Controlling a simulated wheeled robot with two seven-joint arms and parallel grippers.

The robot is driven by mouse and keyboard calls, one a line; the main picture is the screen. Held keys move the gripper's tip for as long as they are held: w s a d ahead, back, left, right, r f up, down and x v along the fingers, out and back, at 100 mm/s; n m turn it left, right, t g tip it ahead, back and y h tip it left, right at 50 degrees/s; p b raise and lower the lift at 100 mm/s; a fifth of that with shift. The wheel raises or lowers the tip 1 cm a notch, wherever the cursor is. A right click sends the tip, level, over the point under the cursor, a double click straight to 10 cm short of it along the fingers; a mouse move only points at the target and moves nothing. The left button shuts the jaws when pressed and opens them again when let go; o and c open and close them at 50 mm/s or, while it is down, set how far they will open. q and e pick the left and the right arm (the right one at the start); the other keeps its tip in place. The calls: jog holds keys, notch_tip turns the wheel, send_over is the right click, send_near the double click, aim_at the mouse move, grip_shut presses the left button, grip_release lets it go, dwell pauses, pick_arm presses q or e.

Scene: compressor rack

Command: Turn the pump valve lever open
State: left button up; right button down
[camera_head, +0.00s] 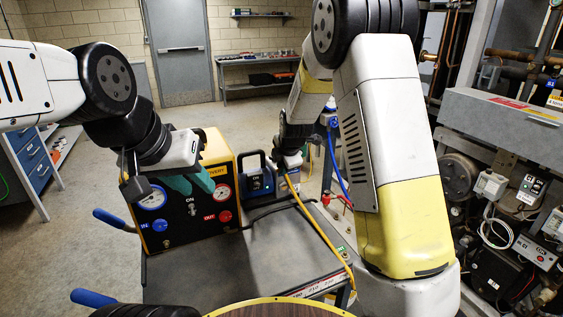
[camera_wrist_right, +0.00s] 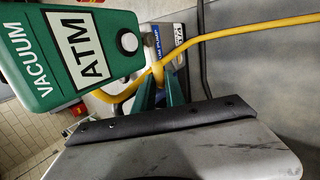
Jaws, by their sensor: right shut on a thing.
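The yellow hose (camera_wrist_right: 215,38) passes right by the fingertips, so lever and hose are hard to separate. The lever's full length and angle are hidden. My left gripper (camera_head: 192,184) is open and empty, its teal fingers apart in front of the yellow recovery machine (camera_head: 217,150).
A green VACUUM/ATM gauge (camera_wrist_right: 75,50) fills the upper left of the wrist view, close to the fingers. The grey cart top (camera_head: 270,250) is mostly clear, with the hose along its right side. The compressor rack (camera_head: 500,105) stands at the right.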

jog(key=shift+s+f+t+h, duration=0.1)
jog(key=shift+f+t+h, duration=0.2)
jog(key=shift+f+h, duration=0.25)
jog(key=shift+r, duration=0.1)
jog(key=c, duration=1.4)
grip_release()
jog(key=shift+r, duration=0.15)
jog(key=shift+v, duration=3.8)
